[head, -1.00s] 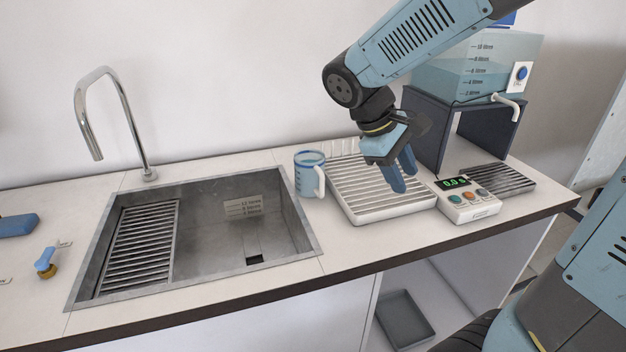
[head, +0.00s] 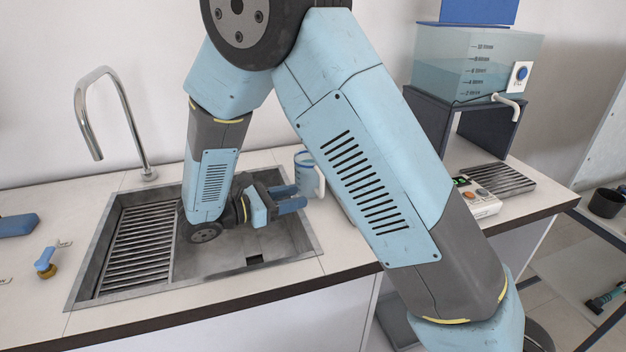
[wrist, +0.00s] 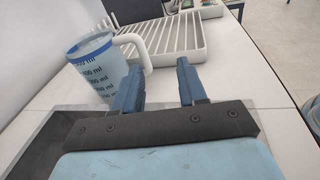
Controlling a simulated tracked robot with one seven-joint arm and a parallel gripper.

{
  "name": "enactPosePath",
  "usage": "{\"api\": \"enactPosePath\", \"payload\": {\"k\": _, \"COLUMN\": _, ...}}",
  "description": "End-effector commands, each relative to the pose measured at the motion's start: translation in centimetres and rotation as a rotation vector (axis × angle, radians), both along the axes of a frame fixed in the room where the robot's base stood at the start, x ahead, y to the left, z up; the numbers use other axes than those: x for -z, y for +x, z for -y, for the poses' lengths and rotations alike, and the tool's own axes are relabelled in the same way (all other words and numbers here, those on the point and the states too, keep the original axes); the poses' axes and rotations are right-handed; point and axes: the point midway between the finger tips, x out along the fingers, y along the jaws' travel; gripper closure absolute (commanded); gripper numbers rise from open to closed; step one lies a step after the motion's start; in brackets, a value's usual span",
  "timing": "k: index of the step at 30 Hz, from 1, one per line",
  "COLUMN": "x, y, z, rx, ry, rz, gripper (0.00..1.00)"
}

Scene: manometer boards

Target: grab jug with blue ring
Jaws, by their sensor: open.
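The jug with the blue ring (head: 305,172) stands upright on the counter between the sink and the drying rack, partly hidden by my arm in the head view.
The steel sink (head: 95,270) has a tall tap (head: 135,125) behind it. The white slatted rack (wrist: 160,45) lies just beyond the jug. A timer box (head: 482,200) and a water tank (head: 465,65) on a dark stand are at the right.

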Motion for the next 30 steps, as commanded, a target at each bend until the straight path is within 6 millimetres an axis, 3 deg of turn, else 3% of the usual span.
{"api": "enactPosePath", "payload": {"k": 4, "x": 1.6, "y": -0.3, "z": -2.5, "rx": -0.075, "ry": -0.081, "rz": -0.005, "gripper": 0.58}}
{"api": "enactPosePath", "payload": {"k": 9, "x": 2.2, "y": -0.2, "z": -3.2, "rx": -0.105, "ry": -0.115, "rz": -0.006, "gripper": 0.58}}
{"api": "enactPosePath", "payload": {"k": 22, "x": 2.1, "y": 3.4, "z": 2.4, "rx": -0.104, "ry": -0.116, "rz": -0.006, "gripper": 0.58}}
{"api": "enactPosePath", "payload": {"k": 30, "x": 2.1, "y": 4.4, "z": 3.9, "rx": -0.105, "ry": -0.115, "rz": -0.006, "gripper": 0.58}}
